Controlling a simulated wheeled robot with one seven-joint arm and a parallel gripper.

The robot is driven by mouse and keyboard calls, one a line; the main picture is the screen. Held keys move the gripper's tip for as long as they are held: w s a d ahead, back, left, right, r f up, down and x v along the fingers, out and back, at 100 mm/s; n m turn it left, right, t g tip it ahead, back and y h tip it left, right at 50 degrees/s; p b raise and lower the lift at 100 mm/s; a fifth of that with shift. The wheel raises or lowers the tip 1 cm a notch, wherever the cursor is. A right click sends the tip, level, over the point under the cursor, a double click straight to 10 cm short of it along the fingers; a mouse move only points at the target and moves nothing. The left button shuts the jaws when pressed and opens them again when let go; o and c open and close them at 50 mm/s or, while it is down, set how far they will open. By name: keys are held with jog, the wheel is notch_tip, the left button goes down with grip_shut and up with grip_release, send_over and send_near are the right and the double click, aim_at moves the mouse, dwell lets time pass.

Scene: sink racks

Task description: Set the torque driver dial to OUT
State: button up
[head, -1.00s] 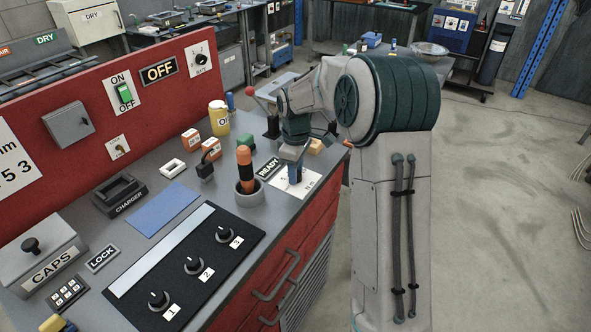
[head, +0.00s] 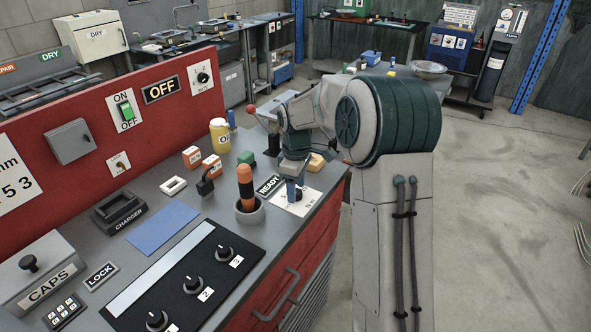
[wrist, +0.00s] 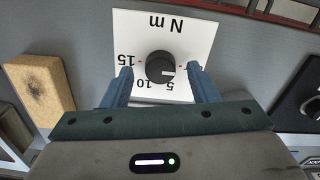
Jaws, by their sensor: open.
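A round black dial (wrist: 160,67) sits on a white plate (wrist: 143,28) marked "N m" with 5, 10 and 15, upside down in the wrist view. Its pale pointer line points to the right in that view, near a small mark partly hidden by the right finger. My gripper (wrist: 161,72) is open, with one blue finger on each side of the dial and a gap to it on both sides. In the head view my gripper (head: 293,188) points down over the white plate (head: 309,204). No OUT label is readable.
An orange and black driver (head: 245,183) stands in a round holder (head: 249,212) left of my gripper. The block also shows in the wrist view (wrist: 40,88). Numbered knobs are on a black panel (head: 170,270).

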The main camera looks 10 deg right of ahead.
notch_tip(320, 180, up, 13)
jog(key=shift+b, duration=0.3)
jog(key=s+f+m+t, duration=0.1)
jog(key=s+m, duration=0.4)
jog(key=s, duration=0.9)
jog(key=s+f+m+t, duration=0.2)
jog(key=s+f+m, duration=0.2)
jog(key=s, duration=1.1)
jog(key=shift+s+f+m, duration=0.2)
jog(key=shift+m, duration=1)
